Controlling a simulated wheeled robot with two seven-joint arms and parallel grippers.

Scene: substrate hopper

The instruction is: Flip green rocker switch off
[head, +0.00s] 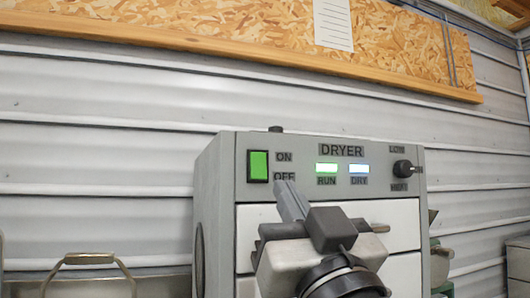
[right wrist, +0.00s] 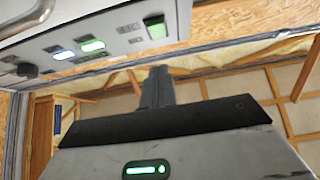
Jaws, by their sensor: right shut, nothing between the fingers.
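The green rocker switch (head: 258,166) sits at the left of the grey dryer's front panel (head: 300,150), beside the ON and OFF labels. It also shows in the right wrist view (right wrist: 155,27), lit green. My right gripper (head: 287,190) is shut and empty in front of the panel, its fingertips below and right of the switch. In the right wrist view the closed fingers (right wrist: 157,75) point toward the panel, apart from the switch in the picture. Whether the tips touch the panel I cannot tell. My left gripper is out of view.
The RUN light (head: 327,167) glows green and the DRY light (head: 359,168) glows blue-white. A black knob (head: 403,167) is at the panel's right. White drawers (head: 390,220) lie below. A metal handle (head: 90,259) stands at the lower left.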

